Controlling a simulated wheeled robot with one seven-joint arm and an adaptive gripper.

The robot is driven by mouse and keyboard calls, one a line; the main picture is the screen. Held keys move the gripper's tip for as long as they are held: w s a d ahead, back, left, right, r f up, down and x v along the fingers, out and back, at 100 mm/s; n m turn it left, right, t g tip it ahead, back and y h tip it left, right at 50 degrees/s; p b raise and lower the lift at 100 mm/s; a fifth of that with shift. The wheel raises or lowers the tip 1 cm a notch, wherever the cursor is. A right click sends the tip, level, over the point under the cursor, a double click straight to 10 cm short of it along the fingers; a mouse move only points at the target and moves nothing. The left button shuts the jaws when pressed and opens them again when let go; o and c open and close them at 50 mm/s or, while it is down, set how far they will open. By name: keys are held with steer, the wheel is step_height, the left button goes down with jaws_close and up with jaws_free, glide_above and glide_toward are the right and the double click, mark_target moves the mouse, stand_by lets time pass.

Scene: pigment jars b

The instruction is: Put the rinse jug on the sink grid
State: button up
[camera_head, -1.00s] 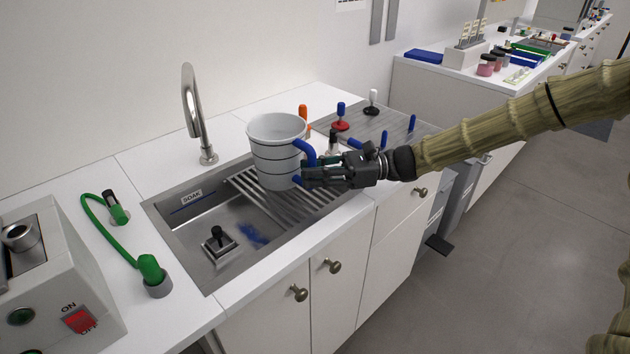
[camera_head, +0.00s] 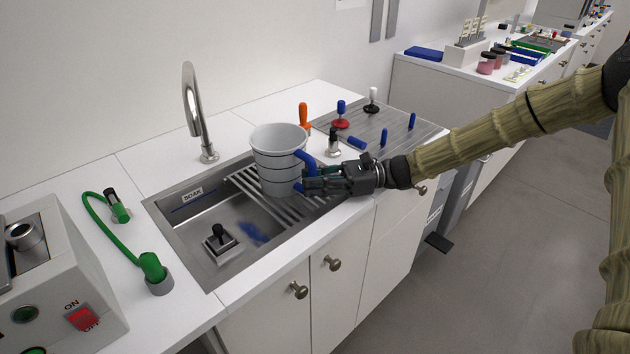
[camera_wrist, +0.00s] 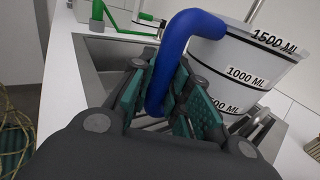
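The rinse jug (camera_head: 279,160) is a white jug with dark bands and a blue handle. It is upright over the sink grid (camera_head: 248,183), a set of metal bars across the right part of the sink. Whether its base touches the bars I cannot tell. My gripper (camera_head: 312,182) is at the jug's right side, with its fingers around the handle. In the wrist view the blue handle (camera_wrist: 178,50) passes between the green finger pads, and volume marks show on the jug (camera_wrist: 245,75).
The sink basin (camera_head: 205,257) holds a small black-knobbed block (camera_head: 220,240) and a blue smear. A tap (camera_head: 194,115) stands behind. A ribbed drainboard (camera_head: 385,130) with coloured-handled tools is to the right. A green hose (camera_head: 100,225) lies left.

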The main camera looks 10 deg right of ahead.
steer(key=o, duration=0.3)
steer(key=shift+o, duration=0.2)
steer(key=shift+r, duration=0.1)
steer(key=shift+d+r, duration=0.1)
steer(key=shift+r, duration=0.05)
steer(key=d, duration=0.7)
steer(key=d+b, duration=0.1)
steer(key=d, duration=0.3)
steer(key=shift+w+d, duration=0.25)
steer(key=shift+d, duration=0.2)
